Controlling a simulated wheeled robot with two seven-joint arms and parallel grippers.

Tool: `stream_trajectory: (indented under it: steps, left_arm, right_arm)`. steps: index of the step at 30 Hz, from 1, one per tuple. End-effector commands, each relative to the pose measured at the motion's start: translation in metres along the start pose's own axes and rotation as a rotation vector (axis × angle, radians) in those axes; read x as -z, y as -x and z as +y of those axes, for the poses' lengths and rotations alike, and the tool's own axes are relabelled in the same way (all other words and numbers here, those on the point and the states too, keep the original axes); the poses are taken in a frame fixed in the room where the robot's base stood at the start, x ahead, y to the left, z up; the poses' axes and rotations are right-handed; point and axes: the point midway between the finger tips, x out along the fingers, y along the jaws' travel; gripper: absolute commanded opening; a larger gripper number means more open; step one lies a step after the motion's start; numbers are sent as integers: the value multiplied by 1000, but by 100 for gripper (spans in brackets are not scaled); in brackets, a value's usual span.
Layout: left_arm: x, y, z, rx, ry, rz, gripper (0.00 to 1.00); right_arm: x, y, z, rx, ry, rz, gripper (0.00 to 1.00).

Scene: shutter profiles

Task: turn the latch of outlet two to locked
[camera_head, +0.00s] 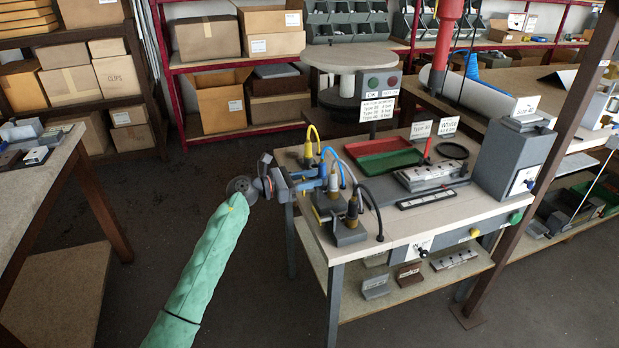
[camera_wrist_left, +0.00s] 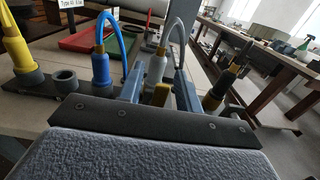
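My left gripper (camera_head: 320,180) reaches in from the left over the near-left corner of the workbench, among hose plugs on grey outlet blocks. In the left wrist view its two blue-grey fingers (camera_wrist_left: 160,90) stand apart. A grey plug with a grey hose (camera_wrist_left: 156,68) and a brass-yellow part (camera_wrist_left: 162,94) show between or just beyond them; contact is unclear. A blue plug (camera_wrist_left: 101,68) is to the left, a yellow plug (camera_wrist_left: 17,58) farther left, and a black plug (camera_wrist_left: 219,88) to the right. Outlet numbers and the latch position cannot be read. My right gripper is not in view.
The workbench (camera_head: 405,228) also holds a red and green tray (camera_head: 384,155), a grey fixture (camera_head: 430,178) and a grey box (camera_head: 512,160). The hoses arch close around my left gripper. A dark post (camera_head: 545,160) stands at the right. The floor left of the bench is clear.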

Motion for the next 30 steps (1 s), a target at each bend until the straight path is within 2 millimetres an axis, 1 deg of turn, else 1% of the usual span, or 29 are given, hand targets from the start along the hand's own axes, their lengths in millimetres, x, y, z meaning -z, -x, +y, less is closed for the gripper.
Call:
stream_trajectory:
  steps: [8,9,13,14,23,30]
  left_arm:
    - [0,-1,0,0,0,0,35]
    - [0,-1,0,0,0,0,27]
    - [0,-1,0,0,0,0,1]
    - [0,-1,0,0,0,0,0]
    - [0,-1,1,0,19,1,0]
    - [-1,0,7,-1,130,2,0]
  right_arm:
    - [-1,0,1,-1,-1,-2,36]
    - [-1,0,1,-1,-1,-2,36]
    - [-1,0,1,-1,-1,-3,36]
    - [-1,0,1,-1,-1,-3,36]
    - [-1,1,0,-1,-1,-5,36]
    - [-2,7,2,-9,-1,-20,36]
